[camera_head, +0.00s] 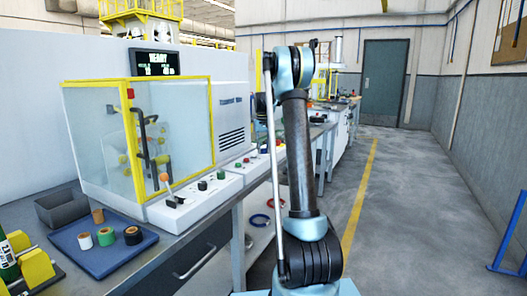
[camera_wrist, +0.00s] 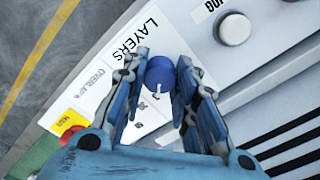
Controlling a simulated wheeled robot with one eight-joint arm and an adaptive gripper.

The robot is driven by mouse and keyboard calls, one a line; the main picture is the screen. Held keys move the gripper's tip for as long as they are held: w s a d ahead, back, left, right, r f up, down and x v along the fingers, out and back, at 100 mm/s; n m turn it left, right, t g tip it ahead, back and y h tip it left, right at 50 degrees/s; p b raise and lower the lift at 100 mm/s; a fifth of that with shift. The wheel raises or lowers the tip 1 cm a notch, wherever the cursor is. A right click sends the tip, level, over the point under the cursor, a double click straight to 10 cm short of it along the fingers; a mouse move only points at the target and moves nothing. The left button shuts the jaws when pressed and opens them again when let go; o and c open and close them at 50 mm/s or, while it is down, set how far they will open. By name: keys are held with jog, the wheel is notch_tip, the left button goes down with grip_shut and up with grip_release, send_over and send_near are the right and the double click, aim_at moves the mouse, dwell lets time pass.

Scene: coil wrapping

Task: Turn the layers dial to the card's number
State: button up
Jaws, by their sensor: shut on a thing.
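The blue layers dial (camera_wrist: 160,72) sits on a white panel beside the printed word LAYERS (camera_wrist: 135,40) in the wrist view. My gripper (camera_wrist: 161,68) has its two blue fingers on either side of the dial, closed against it. A pale pointer mark shows at the dial's lower edge. Small numbers are printed around it, partly covered by the fingers and too small to read surely. In the head view my arm covers the gripper and the dial. I cannot make out a card with a number in either view.
A silver button (camera_wrist: 234,28) is on the panel near the dial. In the head view a yellow-framed wrapping machine (camera_head: 155,125) stands on the bench, with a READY display (camera_head: 154,64) above. A blue tray (camera_head: 88,255) holds several rolls.

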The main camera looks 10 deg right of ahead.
aim_at(263, 149)
jog(key=n, duration=0.4)
jog(key=shift+n, duration=2.3)
jog(key=o, duration=1.1)
jog(key=shift+r, duration=0.1)
notch_tip(263, 149, up, 12)
jog(key=shift+s+f, duration=0.1)
jog(key=shift+f, duration=0.05)
